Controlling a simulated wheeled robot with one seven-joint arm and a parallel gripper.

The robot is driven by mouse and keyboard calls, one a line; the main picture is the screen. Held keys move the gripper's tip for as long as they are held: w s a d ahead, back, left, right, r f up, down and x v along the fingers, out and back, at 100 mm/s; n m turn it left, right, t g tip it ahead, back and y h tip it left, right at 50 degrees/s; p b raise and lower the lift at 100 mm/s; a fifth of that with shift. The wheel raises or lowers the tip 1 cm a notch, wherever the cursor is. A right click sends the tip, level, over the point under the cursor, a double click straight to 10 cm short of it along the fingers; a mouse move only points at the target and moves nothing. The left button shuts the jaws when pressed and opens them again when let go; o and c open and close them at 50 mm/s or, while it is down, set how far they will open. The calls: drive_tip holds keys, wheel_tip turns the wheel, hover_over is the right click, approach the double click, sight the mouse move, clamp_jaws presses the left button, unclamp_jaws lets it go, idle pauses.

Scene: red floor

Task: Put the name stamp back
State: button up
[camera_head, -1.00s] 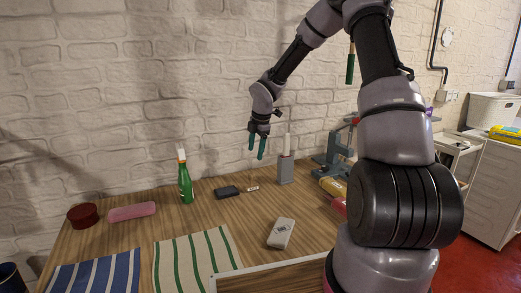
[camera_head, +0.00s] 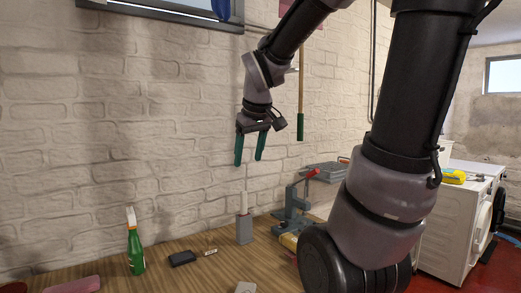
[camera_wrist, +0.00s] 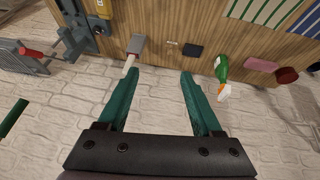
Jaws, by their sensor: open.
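A small pale stick (camera_head: 210,252), which looks like the name stamp, lies flat on the wooden table beside a small black case or pad (camera_head: 182,258). In the wrist view the pale stick (camera_wrist: 172,43) and the black case (camera_wrist: 193,50) lie beyond my fingers. A grey block-shaped holder (camera_head: 244,229) stands upright to their right with a white rod (camera_head: 243,203) rising from its top. My gripper (camera_head: 250,160) is open and empty, with green fingers pointing down, above the holder in the head view. In the wrist view my gripper (camera_wrist: 161,78) shows nothing between its fingers.
A green spray bottle (camera_head: 135,250) stands left of the black case, with a pink case (camera_head: 72,285) farther left. A grey press with a red handle (camera_head: 292,215) stands to the right. A white brick wall (camera_head: 150,120) rises behind the table (camera_head: 155,280).

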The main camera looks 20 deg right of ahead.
drive_tip(key=s+r+m+t+y, duration=0.1)
drive_tip(key=s+r+m+y, duration=0.1)
drive_tip(key=s+m, duration=0.4)
drive_tip(key=s+a+r, duration=0.1)
drive_tip(key=s, duration=0.2)
drive_tip(key=shift+s+m+t, duration=0.4)
drive_tip(key=shift+d, duration=0.1)
idle(1.0)
drive_tip(key=shift+c, duration=1.3)
